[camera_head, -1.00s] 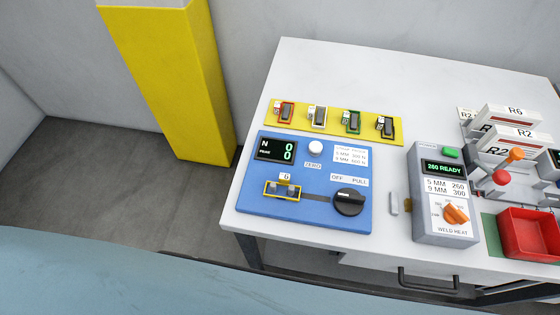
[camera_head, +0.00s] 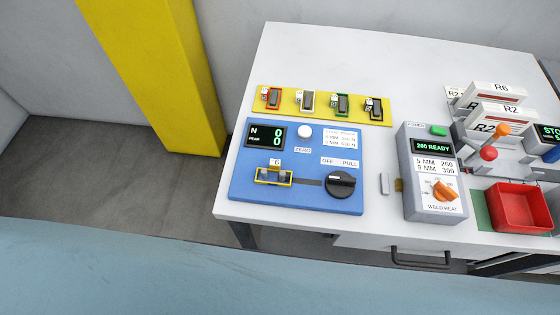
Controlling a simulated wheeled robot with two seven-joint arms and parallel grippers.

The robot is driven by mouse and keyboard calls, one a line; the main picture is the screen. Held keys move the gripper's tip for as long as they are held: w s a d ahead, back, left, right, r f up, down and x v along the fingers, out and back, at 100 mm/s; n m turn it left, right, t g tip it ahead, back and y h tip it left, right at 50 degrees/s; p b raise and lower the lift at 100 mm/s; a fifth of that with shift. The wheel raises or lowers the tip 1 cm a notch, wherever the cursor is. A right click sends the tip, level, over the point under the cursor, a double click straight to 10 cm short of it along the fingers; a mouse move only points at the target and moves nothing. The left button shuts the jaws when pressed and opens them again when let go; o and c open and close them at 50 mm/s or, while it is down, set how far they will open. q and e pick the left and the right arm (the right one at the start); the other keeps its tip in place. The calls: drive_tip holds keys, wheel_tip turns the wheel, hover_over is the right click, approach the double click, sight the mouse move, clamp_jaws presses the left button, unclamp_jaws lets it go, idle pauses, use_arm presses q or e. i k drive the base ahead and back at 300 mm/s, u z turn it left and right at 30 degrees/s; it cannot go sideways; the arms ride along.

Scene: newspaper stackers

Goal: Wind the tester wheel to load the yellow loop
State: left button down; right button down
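The blue tester (camera_head: 255,198) lies on the white table at its left front. Its black wheel (camera_head: 341,184) is at the lower right of the panel, below a label reading OFF and PULL. The yellow loop (camera_head: 273,177), tagged 6, lies around two posts at the tester's lower left. The display (camera_head: 265,136) reads N 0 and PEAK 0. A white ZERO button (camera_head: 304,131) sits beside it. Neither of my grippers is in view.
A yellow strip (camera_head: 290,113) behind the tester carries several small tagged loops. Right of the tester stand a grey weld heat box (camera_head: 432,190) reading 260 READY and a red tray (camera_head: 523,207). A yellow pillar (camera_head: 165,75) stands left of the white table (camera_head: 400,75).

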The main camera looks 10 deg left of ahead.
sight(340, 184)
drive_tip(key=k, duration=1)
drive_tip(key=u, duration=1.2)
drive_tip(key=i, duration=1.1)
drive_tip(key=z, duration=1.85)
